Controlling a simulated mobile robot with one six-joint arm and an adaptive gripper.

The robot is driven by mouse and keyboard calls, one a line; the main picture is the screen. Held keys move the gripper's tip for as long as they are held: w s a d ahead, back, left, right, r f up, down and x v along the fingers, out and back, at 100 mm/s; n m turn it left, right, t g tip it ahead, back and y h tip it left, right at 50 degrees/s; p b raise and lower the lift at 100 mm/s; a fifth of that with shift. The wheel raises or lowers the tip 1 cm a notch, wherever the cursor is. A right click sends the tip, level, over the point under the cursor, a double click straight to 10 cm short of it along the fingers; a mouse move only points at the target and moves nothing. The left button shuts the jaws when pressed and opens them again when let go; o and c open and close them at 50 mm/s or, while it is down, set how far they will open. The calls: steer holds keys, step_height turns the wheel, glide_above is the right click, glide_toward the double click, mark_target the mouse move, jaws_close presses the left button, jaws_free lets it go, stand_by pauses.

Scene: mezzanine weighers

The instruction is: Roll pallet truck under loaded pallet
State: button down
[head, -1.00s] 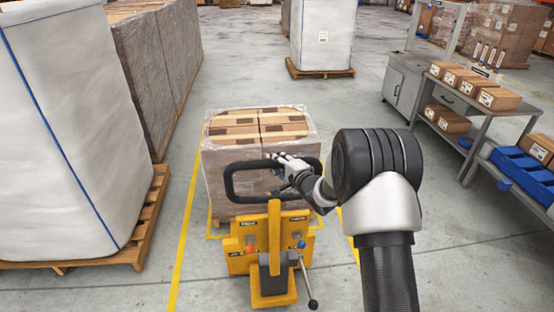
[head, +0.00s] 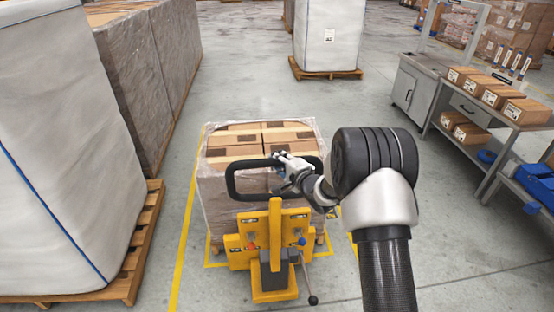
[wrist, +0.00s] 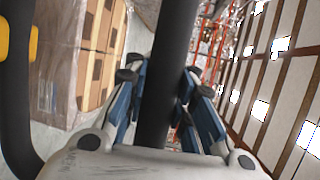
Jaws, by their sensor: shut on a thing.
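The yellow pallet truck (head: 275,248) stands upright directly in front of me with its black loop handle (head: 232,184) raised. My gripper (head: 287,165) is shut on the top right of that handle; in the wrist view the handle bar (wrist: 167,75) runs between the blue-padded fingers (wrist: 163,95). The loaded pallet (head: 322,240), stacked with wrapped brown cartons (head: 225,142), is just beyond the truck. The truck's body and my arm hide most of the pallet's near side, and the forks are hidden, so I cannot tell how deep they are.
Yellow floor lines (head: 184,235) flank the pallet. A white bulk bag (head: 60,150) on a wooden pallet (head: 140,250) stands close on the left, with grey wrapped stacks (head: 150,85) behind. Shelves with cartons (head: 497,97) are on the right. Another bagged pallet (head: 328,35) stands ahead beyond open floor.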

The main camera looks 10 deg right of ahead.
steer(key=shift+w+d+r, duration=0.2)
steer(key=shift+w+r, duration=0.1)
steer(key=shift+r, duration=0.15)
steer(key=c, duration=1.8)
jaws_free()
steer(key=shift+r, duration=0.1)
steer(key=o, duration=0.4)
steer(key=shift+s, duration=0.2)
steer(key=shift+o, duration=0.3)
steer(key=shift+f, duration=0.25)
